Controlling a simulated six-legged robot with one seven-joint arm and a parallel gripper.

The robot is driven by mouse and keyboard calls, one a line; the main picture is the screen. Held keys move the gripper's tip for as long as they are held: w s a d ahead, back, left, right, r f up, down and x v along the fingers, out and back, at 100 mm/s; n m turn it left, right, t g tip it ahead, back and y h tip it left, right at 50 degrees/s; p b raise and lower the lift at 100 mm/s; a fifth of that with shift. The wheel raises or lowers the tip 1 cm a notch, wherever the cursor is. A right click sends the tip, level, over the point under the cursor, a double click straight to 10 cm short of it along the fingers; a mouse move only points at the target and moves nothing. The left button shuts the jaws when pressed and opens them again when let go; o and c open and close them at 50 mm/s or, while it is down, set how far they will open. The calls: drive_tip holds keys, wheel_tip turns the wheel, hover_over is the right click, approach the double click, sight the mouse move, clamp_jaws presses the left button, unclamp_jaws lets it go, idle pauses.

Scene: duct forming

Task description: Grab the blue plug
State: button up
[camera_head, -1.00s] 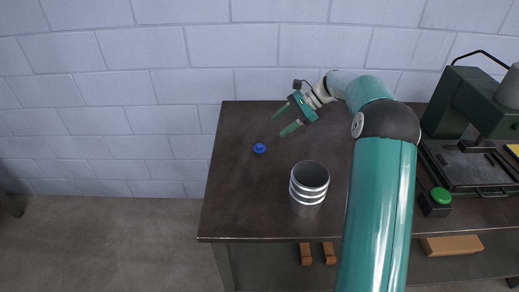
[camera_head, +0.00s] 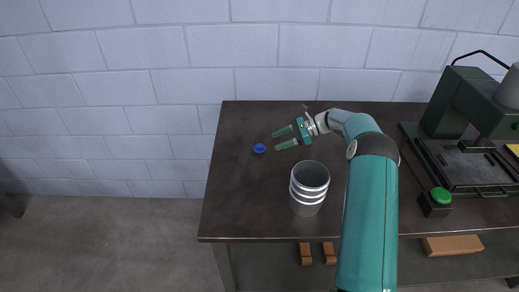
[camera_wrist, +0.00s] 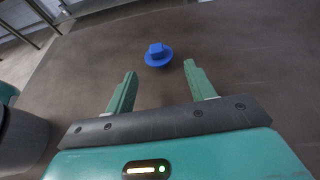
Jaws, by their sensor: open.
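The blue plug (camera_head: 259,148) is a small round disc with a raised block on top. It lies on the dark table near its left side. In the wrist view the blue plug (camera_wrist: 158,54) sits ahead of the fingertips, roughly between their lines. My gripper (camera_head: 275,140) is open and empty, to the right of the plug, with its green fingers pointing left toward it. In the wrist view my gripper (camera_wrist: 160,70) shows its two fingers spread apart, not touching the plug.
A grey metal duct cylinder (camera_head: 308,188) stands on the dark table (camera_head: 235,205) just in front of my gripper. A dark green machine (camera_head: 470,115) is at the right, with a green button (camera_head: 440,195) beside it. A block wall (camera_head: 150,90) stands behind. The table's left part is clear.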

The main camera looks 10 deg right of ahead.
sight(262, 146)
drive_tip(key=x, duration=0.7)
drive_tip(key=shift+s+a+r, duration=0.15)
drive_tip(key=shift+a, duration=0.3)
drive_tip(key=c, duration=0.7)
